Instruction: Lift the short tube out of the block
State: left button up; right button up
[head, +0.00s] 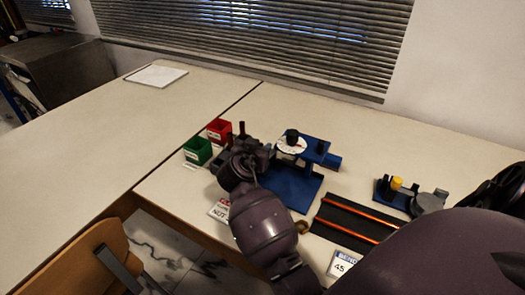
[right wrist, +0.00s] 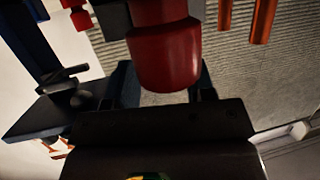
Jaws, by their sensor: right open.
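A dark red tube (head: 242,129) stands upright just behind my right gripper (head: 251,150) in the head view. The block under it is mostly hidden by my gripper and wrist. In the right wrist view a thick red cylinder (right wrist: 166,55) hangs large between the two open fingers of my right gripper (right wrist: 165,96). I cannot tell whether the fingers touch it, or whether it is the short tube or another one. My left gripper does not show.
Green (head: 198,151) and red (head: 219,131) bins stand left of my gripper. A blue rig (head: 292,187) with a white dial (head: 291,145) stands close on its right. A dark mat with orange rods (head: 358,219) lies further right. The left table (head: 80,170) is mostly clear.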

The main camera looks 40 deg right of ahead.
jog(key=shift+w+d+f, duration=0.1)
jog(key=shift+w+d, duration=0.05)
jog(key=shift+d, duration=0.1)
jog(key=shift+a, duration=0.1)
jog(key=shift+c, duration=0.4)
grip_shut()
